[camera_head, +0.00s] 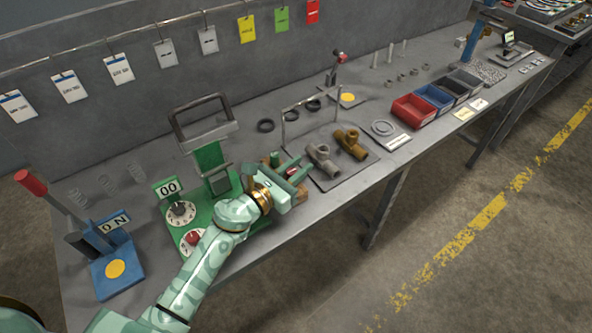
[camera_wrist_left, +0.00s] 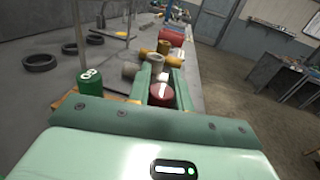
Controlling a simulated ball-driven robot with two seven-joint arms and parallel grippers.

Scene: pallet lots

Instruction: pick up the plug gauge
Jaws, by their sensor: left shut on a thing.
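My left gripper (camera_head: 291,176) is over the bench, just right of the green press-like fixture. In the left wrist view its two fingers (camera_wrist_left: 161,88) are shut on the plug gauge, whose red round end (camera_wrist_left: 162,92) with a white mark shows between them. The rest of the gauge is hidden by the fingers and gripper body. A green cylinder (camera_wrist_left: 90,82) with white marks stands to the left of the fingers. A wooden block (camera_head: 299,196) shows under the gripper. I cannot tell whether the gauge touches the block. My right gripper is not in view.
The green fixture (camera_head: 209,213) stands close on the left. Pipe fittings (camera_head: 349,143) lie on a dark plate to the right, with a wire frame (camera_head: 283,124) behind. Black rings (camera_head: 266,126) lie farther back. Red (camera_head: 412,111) and blue bins stand farther right. The bench's front edge is near.

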